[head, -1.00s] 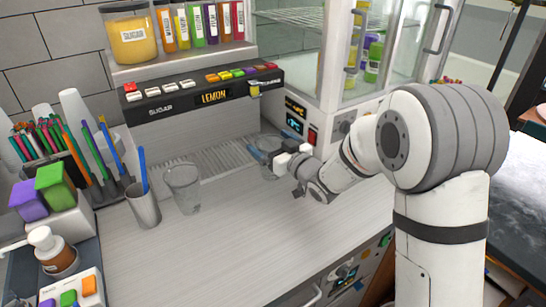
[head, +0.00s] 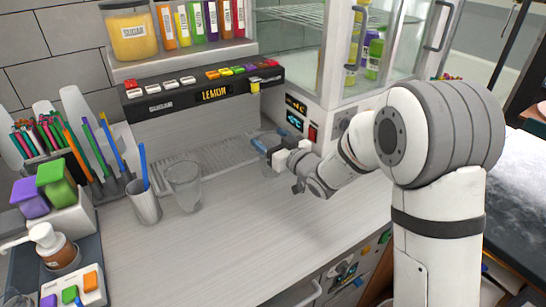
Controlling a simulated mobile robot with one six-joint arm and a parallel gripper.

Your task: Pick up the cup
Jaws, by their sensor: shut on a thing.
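A clear cup (head: 268,139) stands at or just above the drip grate under the dispenser, partly hidden by my gripper. My gripper (head: 268,148) is shut on this cup, with its blue-tipped fingers at the cup's side. Whether the cup's base touches the surface is hard to tell. A second clear cup (head: 184,187) stands upright on the counter to the left, apart from my gripper.
A grey holder (head: 144,204) with a blue stick stands left of the second cup. The button dispenser (head: 205,92) overhangs the grate (head: 215,157). A glass-doored cabinet (head: 310,55) stands behind my arm. The counter's front middle (head: 230,240) is clear.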

